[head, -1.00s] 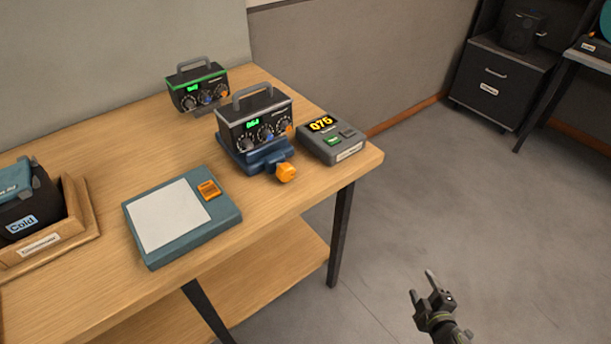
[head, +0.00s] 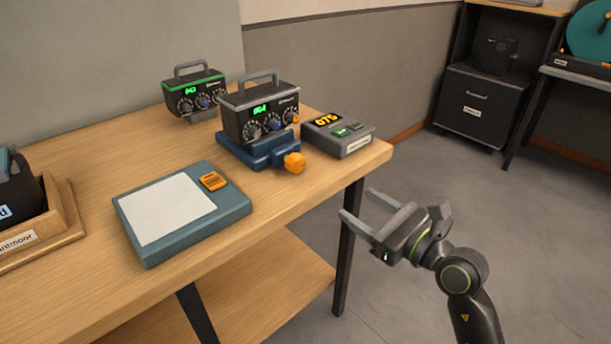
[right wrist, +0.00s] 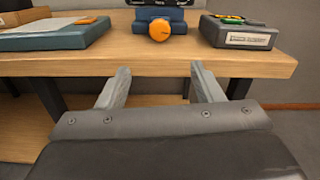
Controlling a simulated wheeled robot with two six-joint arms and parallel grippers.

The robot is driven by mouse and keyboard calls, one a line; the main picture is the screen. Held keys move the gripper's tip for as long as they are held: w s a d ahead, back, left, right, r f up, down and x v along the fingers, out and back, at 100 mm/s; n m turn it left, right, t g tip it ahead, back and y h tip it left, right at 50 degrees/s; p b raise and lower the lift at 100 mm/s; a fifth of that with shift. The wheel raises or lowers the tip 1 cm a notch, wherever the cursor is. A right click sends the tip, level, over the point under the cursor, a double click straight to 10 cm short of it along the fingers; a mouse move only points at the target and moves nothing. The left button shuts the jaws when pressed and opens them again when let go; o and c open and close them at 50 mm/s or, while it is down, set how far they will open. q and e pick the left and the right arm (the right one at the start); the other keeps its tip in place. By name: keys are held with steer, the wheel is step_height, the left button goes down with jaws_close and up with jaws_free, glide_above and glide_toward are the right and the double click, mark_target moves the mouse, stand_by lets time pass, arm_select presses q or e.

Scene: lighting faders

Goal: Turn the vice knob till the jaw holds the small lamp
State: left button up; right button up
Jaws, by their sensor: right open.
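The blue vice (head: 258,152) stands on the wooden table near its right end, with an orange knob (head: 294,162) at its front. A black device with dials, a green display and a grey handle (head: 260,112) sits in the vice; I take it for the small lamp. How tightly the jaw grips it I cannot tell. My right gripper (head: 367,208) is open and empty, in front of the table edge and apart from the knob. In the right wrist view the knob (right wrist: 160,29) is ahead, beyond and between the two fingers (right wrist: 152,80). My left gripper is out of view.
A similar green-topped device (head: 195,96) stands behind. A grey box reading 075 (head: 338,136) is right of the vice. A teal panel with a white pad (head: 180,212) lies front left, near a wooden tray (head: 62,215). Floor right of the table is free.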

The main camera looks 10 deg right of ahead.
mark_target(300, 167)
steer(key=x, duration=1.5)
steer(key=shift+b, duration=0.4)
steer(key=shift+w+a, duration=0.4)
steer(key=shift+w, duration=0.1)
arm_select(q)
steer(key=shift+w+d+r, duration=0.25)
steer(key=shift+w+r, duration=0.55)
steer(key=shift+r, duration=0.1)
arm_select(e)
steer(key=shift+w+a, duration=0.1)
steer(key=shift+w, duration=0.05)
